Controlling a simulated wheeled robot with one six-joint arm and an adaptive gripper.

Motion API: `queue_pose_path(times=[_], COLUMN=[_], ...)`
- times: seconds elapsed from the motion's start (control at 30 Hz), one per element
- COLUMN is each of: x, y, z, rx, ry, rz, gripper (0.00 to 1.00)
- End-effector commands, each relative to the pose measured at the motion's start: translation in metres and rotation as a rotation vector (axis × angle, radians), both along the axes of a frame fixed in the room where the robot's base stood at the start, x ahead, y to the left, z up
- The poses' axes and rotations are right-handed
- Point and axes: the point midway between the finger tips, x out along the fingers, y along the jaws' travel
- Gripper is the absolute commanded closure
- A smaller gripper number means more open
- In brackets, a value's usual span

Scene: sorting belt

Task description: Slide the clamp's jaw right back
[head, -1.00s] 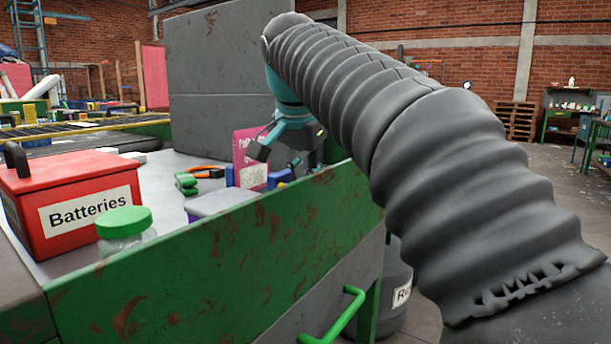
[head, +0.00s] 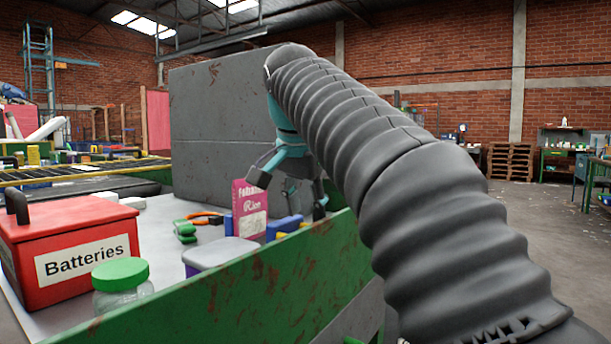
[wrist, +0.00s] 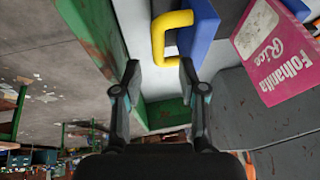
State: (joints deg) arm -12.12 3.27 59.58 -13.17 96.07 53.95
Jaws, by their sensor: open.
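A blue block-like thing with a yellow bent handle (wrist: 160,38) shows at the top of the wrist view. In the head view its blue part (head: 284,227) is low beside the pink rice box. It may be the clamp, but its sliding jaw cannot be made out. A small green and orange tool (head: 186,231) lies further left on the bench. My gripper (head: 289,194) is open and empty, beside the rice box over the bench's right end. In the wrist view my gripper's fingertips (wrist: 160,75) lie apart, with the yellow handle beyond the gap.
The pink rice box (head: 250,208) stands close to my gripper. A grey panel (head: 215,125) rises behind. The green bench wall (head: 235,290) runs along the front. A red Batteries box (head: 75,245), a green-lidded jar (head: 121,285) and a pale-lidded tub (head: 219,252) stand left.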

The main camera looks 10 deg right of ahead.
Motion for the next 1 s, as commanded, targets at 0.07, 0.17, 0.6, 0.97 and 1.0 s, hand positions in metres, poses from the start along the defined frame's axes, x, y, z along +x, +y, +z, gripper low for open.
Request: queue_pose_path(times=[0.07,0.17,0.6,0.97,1.0], x=[0.001,0.001,0.002,0.0,0.0], y=[0.0,0.0,0.0,0.0,0.0], z=[0.01,0.021,0.058,0.066,0.066], rx=[0.0,0.0,-0.001,-0.001,-0.001], ry=[-0.001,0.0,-0.001,0.001,0.001], rz=[0.0,0.0,0.0,0.001,0.001], gripper=[0.59,0.59,0.59,0.59,0.59])
